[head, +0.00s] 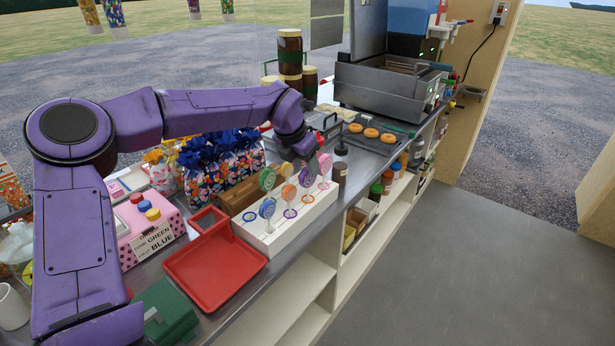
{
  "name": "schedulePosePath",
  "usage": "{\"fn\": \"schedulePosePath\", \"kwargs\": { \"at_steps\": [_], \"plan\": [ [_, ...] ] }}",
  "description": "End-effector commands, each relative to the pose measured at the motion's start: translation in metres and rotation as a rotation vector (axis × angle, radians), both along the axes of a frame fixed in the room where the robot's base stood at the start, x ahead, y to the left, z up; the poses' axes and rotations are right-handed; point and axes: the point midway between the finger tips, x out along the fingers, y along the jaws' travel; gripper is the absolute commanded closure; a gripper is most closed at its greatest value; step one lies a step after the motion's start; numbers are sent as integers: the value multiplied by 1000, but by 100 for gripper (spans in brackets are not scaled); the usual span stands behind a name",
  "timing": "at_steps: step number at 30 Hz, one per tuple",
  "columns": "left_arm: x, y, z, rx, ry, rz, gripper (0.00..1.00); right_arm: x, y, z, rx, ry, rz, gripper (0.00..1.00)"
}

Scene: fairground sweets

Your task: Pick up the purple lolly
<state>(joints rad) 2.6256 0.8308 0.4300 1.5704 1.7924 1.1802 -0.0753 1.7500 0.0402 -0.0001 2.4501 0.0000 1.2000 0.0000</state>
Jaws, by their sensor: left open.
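The purple lolly (306,177) stands upright on its stick in a white lolly stand (282,232) near the counter's front edge. An orange lolly (289,193) is just left of it and a pink lolly (326,163) just right. My left gripper (308,160) reaches down from behind, close above and behind the purple lolly. It is open; its fingertips are partly hidden by the lollies, and I cannot tell whether it touches any. My right gripper is out of view.
Green lollies (267,179) and a blue lolly (267,208) also stand in the rack. A red tray (215,262) lies left of it. Bags of sweets (225,165) stand behind. A dark bottle (340,172) and a doughnut tray (371,137) are to the right.

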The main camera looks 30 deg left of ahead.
Motion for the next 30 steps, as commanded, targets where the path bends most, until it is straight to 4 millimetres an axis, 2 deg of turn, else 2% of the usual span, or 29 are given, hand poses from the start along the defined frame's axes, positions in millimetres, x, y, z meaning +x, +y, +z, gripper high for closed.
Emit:
{"fn": "schedulePosePath", "kwargs": {
  "at_steps": [1,5,12,16,17,26,30],
  "plan": [
    [3,-1,-6,2,5,-1,51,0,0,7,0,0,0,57],
    [10,-2,-24,2,3,-1,51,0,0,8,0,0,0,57],
    [12,-2,-28,2,0,-1,51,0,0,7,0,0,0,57],
    [11,-2,-28,2,1,-1,93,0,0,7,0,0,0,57],
    [11,-2,-28,2,1,-1,100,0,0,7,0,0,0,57],
    [11,-2,-27,2,1,-1,100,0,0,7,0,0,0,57],
    [12,-2,-17,2,-3,0,100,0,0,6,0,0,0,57]
  ]
}}
